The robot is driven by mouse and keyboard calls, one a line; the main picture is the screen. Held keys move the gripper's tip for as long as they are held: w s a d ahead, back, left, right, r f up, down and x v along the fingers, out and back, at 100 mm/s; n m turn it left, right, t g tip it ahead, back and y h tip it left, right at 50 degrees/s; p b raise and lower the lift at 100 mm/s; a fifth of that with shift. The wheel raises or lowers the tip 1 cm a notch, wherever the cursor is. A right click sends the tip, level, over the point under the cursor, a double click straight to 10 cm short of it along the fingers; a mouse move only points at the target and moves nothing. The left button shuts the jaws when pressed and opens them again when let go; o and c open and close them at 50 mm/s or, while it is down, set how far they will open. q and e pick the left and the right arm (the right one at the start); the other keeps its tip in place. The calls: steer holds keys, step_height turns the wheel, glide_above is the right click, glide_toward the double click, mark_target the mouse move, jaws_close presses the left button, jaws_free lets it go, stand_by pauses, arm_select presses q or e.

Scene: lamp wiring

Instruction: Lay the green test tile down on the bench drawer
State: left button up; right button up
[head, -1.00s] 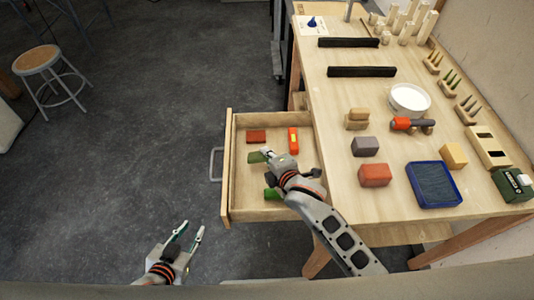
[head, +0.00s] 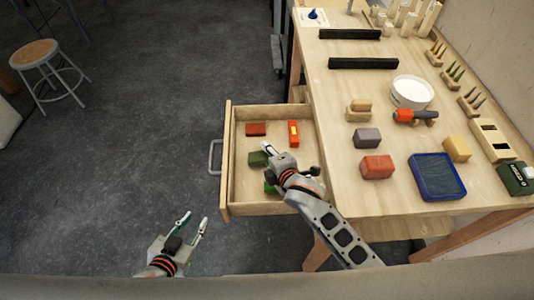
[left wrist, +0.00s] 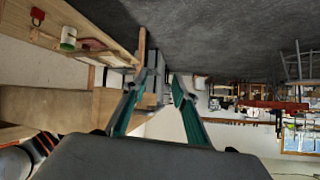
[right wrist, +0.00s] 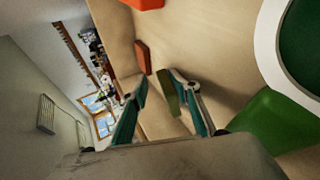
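The green test tile (head: 258,158) lies in the open bench drawer (head: 282,208), just beside the fingertips of my right gripper (head: 268,149). In the right wrist view, the tile (right wrist: 167,92) shows as an olive strip on the pale drawer floor, partly behind one finger. The right gripper's fingers (right wrist: 160,82) are spread apart with nothing between them. My left gripper (head: 194,222) is open and empty over the floor, left of the drawer's front. It also shows open in the left wrist view (left wrist: 153,88).
A red block (head: 255,129) and an orange-red item (head: 293,133) lie at the drawer's back. Another green piece (head: 269,187) is partly hidden under my right arm. The bench top (head: 345,98) holds blocks, a white bowl (head: 411,93) and a blue tray (head: 437,177).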

steer(key=shift+r, duration=4.9)
